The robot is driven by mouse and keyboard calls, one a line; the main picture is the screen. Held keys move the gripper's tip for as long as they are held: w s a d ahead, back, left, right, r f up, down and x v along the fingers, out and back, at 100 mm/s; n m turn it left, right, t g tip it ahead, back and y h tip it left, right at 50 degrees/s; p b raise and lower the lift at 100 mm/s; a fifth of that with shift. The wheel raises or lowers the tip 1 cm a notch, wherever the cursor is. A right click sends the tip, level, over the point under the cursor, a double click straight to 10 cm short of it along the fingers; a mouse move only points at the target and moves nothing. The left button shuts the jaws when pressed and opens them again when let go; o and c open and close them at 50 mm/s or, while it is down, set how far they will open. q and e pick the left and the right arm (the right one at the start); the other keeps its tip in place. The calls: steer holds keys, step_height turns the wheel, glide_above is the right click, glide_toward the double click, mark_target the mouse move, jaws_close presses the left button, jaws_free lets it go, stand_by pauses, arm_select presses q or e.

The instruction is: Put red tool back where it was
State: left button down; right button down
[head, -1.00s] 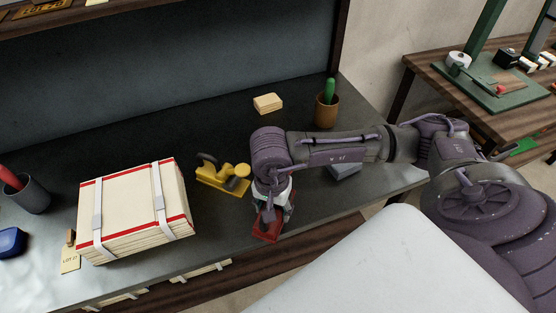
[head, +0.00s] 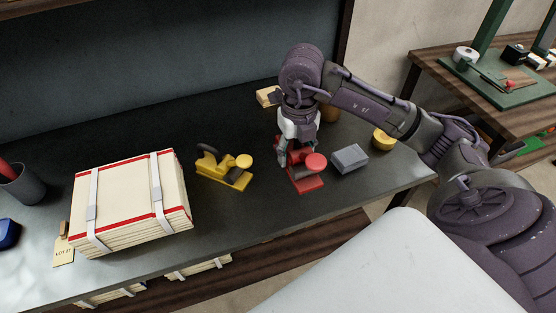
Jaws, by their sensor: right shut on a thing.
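The red tool (head: 306,184), which looks like a hand plane with a round red knob, is at the middle right of the dark worktop, between a yellow tool and a grey block. My right gripper (head: 291,156) reaches down from above and is shut on the rear part of the red tool. The fingers partly hide the tool's rear handle. The tool looks level, on or just above the worktop; I cannot tell which. My left gripper is not in view.
A yellow plane (head: 224,172) stands to the left and a grey block (head: 349,158) close to the right. A strapped stack of boards (head: 130,206) fills the left. Behind my arm are a pale block (head: 266,97), a mostly hidden brown cup and a yellow round thing (head: 382,140).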

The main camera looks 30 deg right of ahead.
steer(key=shift+w+d, duration=0.1)
steer(key=shift+w, duration=0.25)
steer(key=w+f, duration=0.2)
steer(key=w, duration=0.1)
steer(key=w+d+f+p, duration=0.1)
steer(key=w+f, duration=0.1)
steer(key=w, duration=0.2)
steer(key=w+d+f, duration=0.1)
steer(key=w+f, duration=0.1)
steer(key=w, duration=0.1)
steer(key=shift+w+d+f+p, duration=0.15)
steer(key=shift+w+f+p, duration=0.2)
steer(key=shift+w+f, duration=0.05)
steer(key=shift+f+p, duration=0.45)
steer(key=shift+f, duration=1.5)
steer(key=shift+f, duration=0.15)
steer(key=shift+c, duration=1.8)
jaws_free()
steer(key=shift+s, duration=0.15)
